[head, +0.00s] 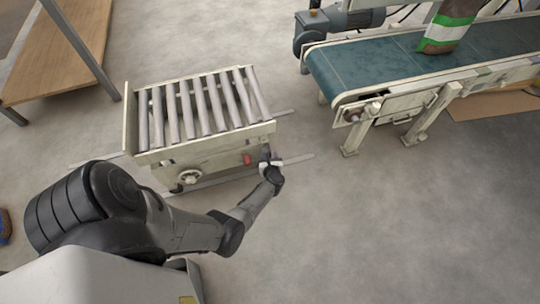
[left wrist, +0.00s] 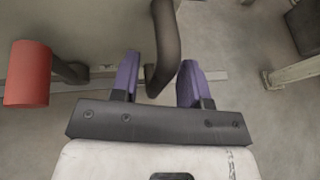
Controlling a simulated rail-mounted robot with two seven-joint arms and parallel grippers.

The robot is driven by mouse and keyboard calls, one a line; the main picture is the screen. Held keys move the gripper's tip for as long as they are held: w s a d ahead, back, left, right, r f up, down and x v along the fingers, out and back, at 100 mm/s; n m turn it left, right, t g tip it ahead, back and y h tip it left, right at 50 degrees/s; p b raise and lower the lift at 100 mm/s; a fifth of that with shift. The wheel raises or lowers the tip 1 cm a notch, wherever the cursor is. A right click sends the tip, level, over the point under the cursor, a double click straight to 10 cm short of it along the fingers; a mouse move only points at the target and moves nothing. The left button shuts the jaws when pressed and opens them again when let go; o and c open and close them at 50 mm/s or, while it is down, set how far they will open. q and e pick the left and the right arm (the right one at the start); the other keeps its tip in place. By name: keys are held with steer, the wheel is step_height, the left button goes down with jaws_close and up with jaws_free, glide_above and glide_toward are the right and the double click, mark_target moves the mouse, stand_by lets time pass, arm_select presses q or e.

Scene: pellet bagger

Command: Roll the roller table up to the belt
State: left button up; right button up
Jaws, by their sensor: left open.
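The roller table (head: 205,147), a cream frame with grey metal rollers, stands left of the belt conveyor. A clear floor gap separates it from the end of the green belt (head: 355,68). My left gripper (head: 270,163) is at the table's front right corner. In the left wrist view my left gripper (left wrist: 158,78) has its two purple fingers apart, with a dark bent bar (left wrist: 166,40) between them; contact cannot be told. A red grip (left wrist: 27,75) lies left of the fingers and also shows in the head view (head: 247,159). My right gripper is not in view.
Metal floor rails (head: 298,159) run past the table toward the conveyor. A wooden-topped bench (head: 60,45) stands at upper left. A bag with green and white bands (head: 447,30) stands on the belt. Conveyor legs (head: 360,138) reach the floor. The floor at lower right is clear.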

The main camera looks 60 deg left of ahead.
arm_select(q)
steer(key=shift+w+a+f, duration=0.1)
steer(key=shift+a, duration=0.1)
steer(key=shift+d, duration=0.2)
steer(key=shift+c, duration=0.2)
jaws_close()
steer(key=shift+a, duration=0.1)
